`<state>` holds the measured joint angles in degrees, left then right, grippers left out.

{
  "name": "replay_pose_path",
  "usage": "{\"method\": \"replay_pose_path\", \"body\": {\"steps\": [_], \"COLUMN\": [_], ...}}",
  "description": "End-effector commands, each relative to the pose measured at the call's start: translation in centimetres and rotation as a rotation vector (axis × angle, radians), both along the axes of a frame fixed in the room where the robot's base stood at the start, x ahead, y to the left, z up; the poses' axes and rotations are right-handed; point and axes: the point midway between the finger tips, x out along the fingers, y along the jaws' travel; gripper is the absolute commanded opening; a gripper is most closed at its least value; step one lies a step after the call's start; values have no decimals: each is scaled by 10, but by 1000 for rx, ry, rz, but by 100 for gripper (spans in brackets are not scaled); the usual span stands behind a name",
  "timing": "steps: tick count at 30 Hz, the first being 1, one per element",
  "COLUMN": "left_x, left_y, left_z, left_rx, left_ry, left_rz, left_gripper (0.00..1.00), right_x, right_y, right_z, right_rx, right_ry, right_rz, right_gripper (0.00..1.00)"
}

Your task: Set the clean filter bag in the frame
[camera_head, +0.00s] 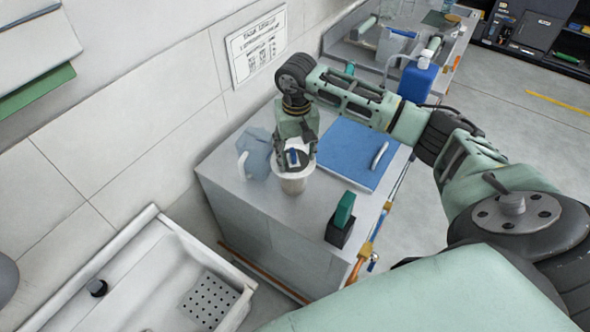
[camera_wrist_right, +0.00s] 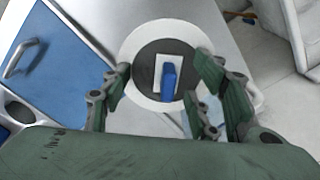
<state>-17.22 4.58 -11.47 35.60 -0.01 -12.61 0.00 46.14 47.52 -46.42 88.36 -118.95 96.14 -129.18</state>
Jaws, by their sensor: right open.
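My right gripper (camera_head: 296,158) points down over a pale round container (camera_head: 297,185) on the grey cabinet top. In the right wrist view the fingers (camera_wrist_right: 178,95) are open, one on each side of the container's white rim (camera_wrist_right: 132,50). A small white piece with a blue block (camera_wrist_right: 170,78) shows over the dark round middle of the container. Nothing is held between the fingers; I cannot tell whether they touch the rim. I cannot make out for sure which thing is the filter bag or its frame. My left gripper is not in view.
A grey-blue jug-like thing (camera_head: 256,153) stands left of the container. A blue panel with a pale handle (camera_head: 350,150) lies to its right. A green and black block (camera_head: 341,219) stands near the front edge. A sink (camera_head: 150,270) is at lower left.

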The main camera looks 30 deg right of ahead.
Motion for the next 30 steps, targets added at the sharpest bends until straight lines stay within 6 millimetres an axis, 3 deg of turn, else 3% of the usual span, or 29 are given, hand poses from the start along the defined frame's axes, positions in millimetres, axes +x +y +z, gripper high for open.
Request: {"method": "replay_pose_path", "body": {"steps": [1, 6, 24, 30], "left_x": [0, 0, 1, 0], "left_y": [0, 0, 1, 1], "left_z": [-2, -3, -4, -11], "left_rx": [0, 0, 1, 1], "left_ry": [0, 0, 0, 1], "left_rz": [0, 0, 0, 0], "left_gripper": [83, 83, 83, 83], "right_x": [-6, -6, -6, -5], "right_y": [8, 10, 6, 5], "right_z": [-14, -14, -14, -4], "right_rx": [12, 15, 9, 7], "right_ry": [21, 21, 22, 20], "right_rz": [11, 12, 7, 7], "right_gripper": [13, 0, 0, 0]}}
